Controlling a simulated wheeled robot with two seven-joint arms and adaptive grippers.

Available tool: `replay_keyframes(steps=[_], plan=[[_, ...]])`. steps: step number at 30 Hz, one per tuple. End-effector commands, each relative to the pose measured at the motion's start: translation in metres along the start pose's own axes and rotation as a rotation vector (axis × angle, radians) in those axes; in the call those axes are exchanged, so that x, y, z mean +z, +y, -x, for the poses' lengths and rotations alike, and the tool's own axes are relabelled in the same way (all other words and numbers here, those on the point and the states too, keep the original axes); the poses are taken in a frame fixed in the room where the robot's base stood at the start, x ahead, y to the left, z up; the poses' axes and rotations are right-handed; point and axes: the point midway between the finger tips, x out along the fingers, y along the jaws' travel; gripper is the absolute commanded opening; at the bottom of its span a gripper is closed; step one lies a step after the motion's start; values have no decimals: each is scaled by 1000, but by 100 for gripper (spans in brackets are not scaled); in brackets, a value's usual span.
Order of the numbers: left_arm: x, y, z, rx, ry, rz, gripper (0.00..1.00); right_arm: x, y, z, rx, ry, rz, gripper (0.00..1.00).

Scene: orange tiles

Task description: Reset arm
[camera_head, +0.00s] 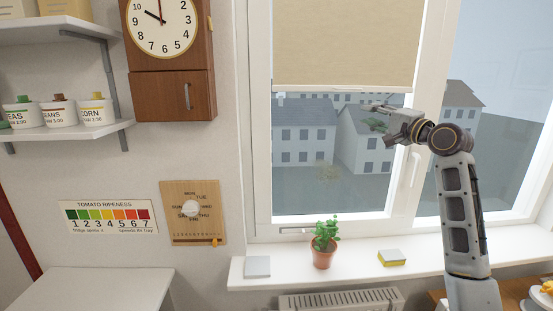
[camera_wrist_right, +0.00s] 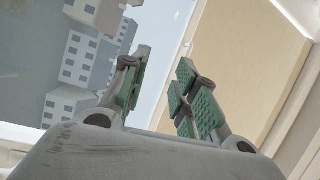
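My right arm rises at the right of the head view, in front of the window. Its gripper (camera_head: 375,116) points left, high above the windowsill. In the right wrist view the two green-padded fingers (camera_wrist_right: 165,95) stand apart with a clear gap between them. Nothing is held there; only the window and the blind show behind. My left gripper and left arm are in neither view.
The windowsill (camera_head: 440,265) carries a potted plant (camera_head: 323,245), a yellow-and-grey sponge (camera_head: 392,258) and a pale square item (camera_head: 257,267). The window's handle (camera_head: 414,170) is near my right arm. A clock cabinet (camera_head: 172,60) and shelves (camera_head: 70,135) hang at left.

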Motion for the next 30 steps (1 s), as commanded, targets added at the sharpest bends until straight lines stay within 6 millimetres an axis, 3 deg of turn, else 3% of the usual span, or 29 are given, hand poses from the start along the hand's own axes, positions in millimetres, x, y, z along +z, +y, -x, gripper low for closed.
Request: replay_keyframes(steps=[3, 14, 30], plan=[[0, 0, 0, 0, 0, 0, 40, 14, 38, -1, 64, -7, 52, 29], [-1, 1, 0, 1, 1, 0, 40, 59, 150, 11, 260, -48, 237, 29], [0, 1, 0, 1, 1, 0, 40, 128, 294, 66, 529, -167, 491, 29]])
